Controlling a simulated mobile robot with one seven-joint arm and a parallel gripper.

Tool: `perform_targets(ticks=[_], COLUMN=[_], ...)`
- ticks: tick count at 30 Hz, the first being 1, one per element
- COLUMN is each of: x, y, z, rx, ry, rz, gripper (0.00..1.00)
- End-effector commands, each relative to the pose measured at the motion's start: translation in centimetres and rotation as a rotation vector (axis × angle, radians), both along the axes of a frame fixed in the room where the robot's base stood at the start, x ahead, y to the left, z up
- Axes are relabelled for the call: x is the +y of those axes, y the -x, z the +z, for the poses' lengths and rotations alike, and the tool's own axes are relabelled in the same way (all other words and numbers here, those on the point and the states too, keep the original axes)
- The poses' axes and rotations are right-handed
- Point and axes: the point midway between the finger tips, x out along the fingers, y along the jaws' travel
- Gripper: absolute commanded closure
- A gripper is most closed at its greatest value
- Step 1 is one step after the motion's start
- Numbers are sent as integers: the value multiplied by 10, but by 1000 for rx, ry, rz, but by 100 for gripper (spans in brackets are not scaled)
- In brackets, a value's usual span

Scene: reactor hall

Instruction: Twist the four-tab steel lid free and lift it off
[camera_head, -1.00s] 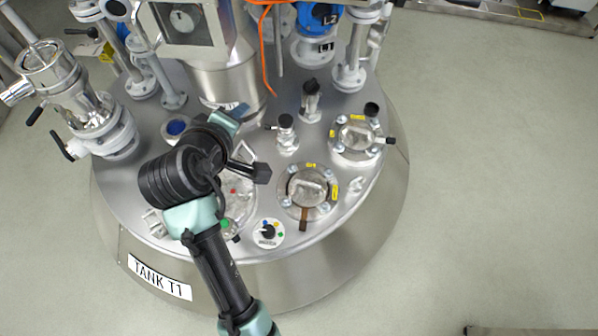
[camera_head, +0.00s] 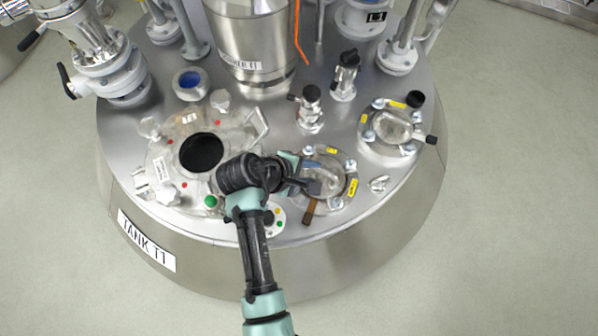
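My gripper (camera_head: 308,183) is at the near left part of a round, bolted steel fitting (camera_head: 351,185) with a clear centre on the tank top. It partly covers that fitting. I cannot tell whether it touches it or whether its fingers are open. To the left is a large steel hatch (camera_head: 163,170) with a round dark opening (camera_head: 201,152) and several pale knobs around its edge. I cannot pick out a separate four-tab steel lid with certainty; my arm hides the hatch's right front part.
A second round glazed fitting (camera_head: 392,128) sits at the right. Two upright valves (camera_head: 310,108) (camera_head: 345,74) stand behind. A brown lever (camera_head: 309,212) points forward from the nearer fitting. Pipes and a steel column (camera_head: 250,50) crowd the back. The floor at the right is clear.

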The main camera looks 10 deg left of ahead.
Motion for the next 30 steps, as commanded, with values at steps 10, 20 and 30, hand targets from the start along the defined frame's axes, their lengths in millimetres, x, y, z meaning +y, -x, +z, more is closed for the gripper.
perform_targets(ticks=[10,20,30], x=[-20,-23,-23], y=[-20,-22,-22], z=[-39,-42,-42], rx=[-1,-1,-1], ry=[-2,-1,-1], rz=[-1,0,0], gripper=[65,65,100])
